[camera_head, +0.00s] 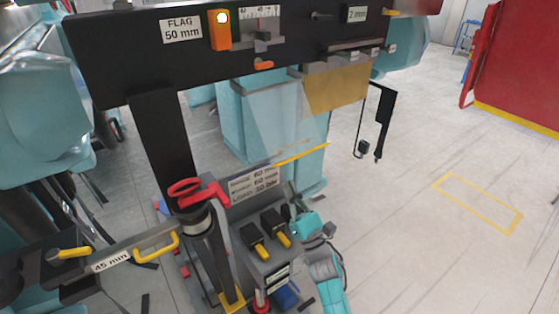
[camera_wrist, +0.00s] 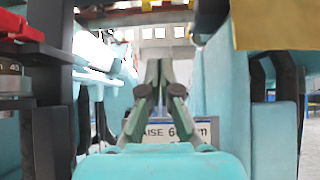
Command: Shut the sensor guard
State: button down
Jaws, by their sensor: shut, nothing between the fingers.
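A clear panel with a yellow lower edge (camera_head: 288,128), which looks like the sensor guard, hangs at a slant below the black beam in the head view. I cannot tell how its hinge sits or whether it touches a stop. My gripper (camera_head: 291,190) is below this panel, beside the control box, and apart from the yellow edge as far as I can see. In the wrist view my gripper (camera_wrist: 160,68) points away from the camera, its fingers together and empty. The clear panel cannot be made out there.
The black beam (camera_head: 130,65) carries a flag gauge and small levers. A tan plate (camera_head: 338,88) hangs under it and shows in the wrist view (camera_wrist: 280,25). A control box (camera_head: 275,262) with yellow-tipped levers and a red-handled valve (camera_head: 187,190) stand close.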

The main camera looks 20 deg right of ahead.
jog(key=w+a+r, duration=0.1)
jog(key=w+r, duration=0.2)
jog(key=r, duration=0.5)
jog(key=shift+w+r, duration=0.15)
jog(key=shift+r, duration=0.2)
dwell(0.4)
